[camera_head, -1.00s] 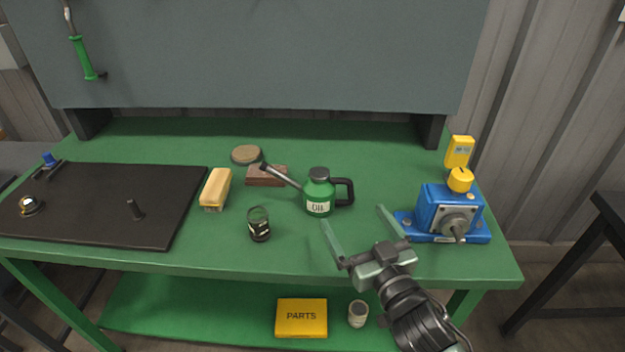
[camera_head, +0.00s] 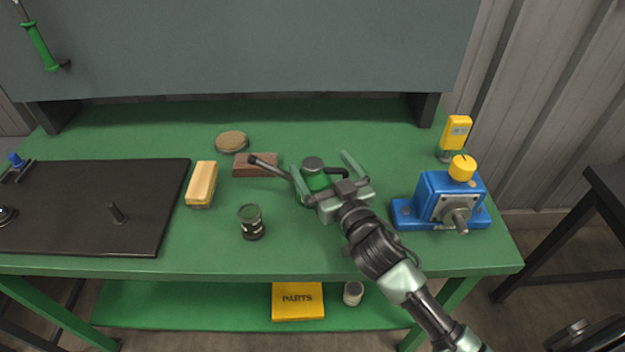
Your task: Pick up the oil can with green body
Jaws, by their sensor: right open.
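The oil can (camera_head: 315,180) has a green body, a dark grey cap, a long dark spout pointing to the upper left and a black handle on its right. It stands on the green workbench (camera_head: 300,240). My right gripper (camera_head: 322,162) is open, with one finger on the left of the can's body and the other on its right, near the handle. The gripper's palm hides the lower front of the can and its label. I cannot tell whether the fingers touch it. My left gripper is not in view.
A brush (camera_head: 202,184), a brown block (camera_head: 256,165), a round disc (camera_head: 232,142) and a small dark jar (camera_head: 250,222) stand left of the can. A blue device (camera_head: 436,200) and a yellow meter (camera_head: 456,132) stand right. A black mat (camera_head: 80,200) covers the left side.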

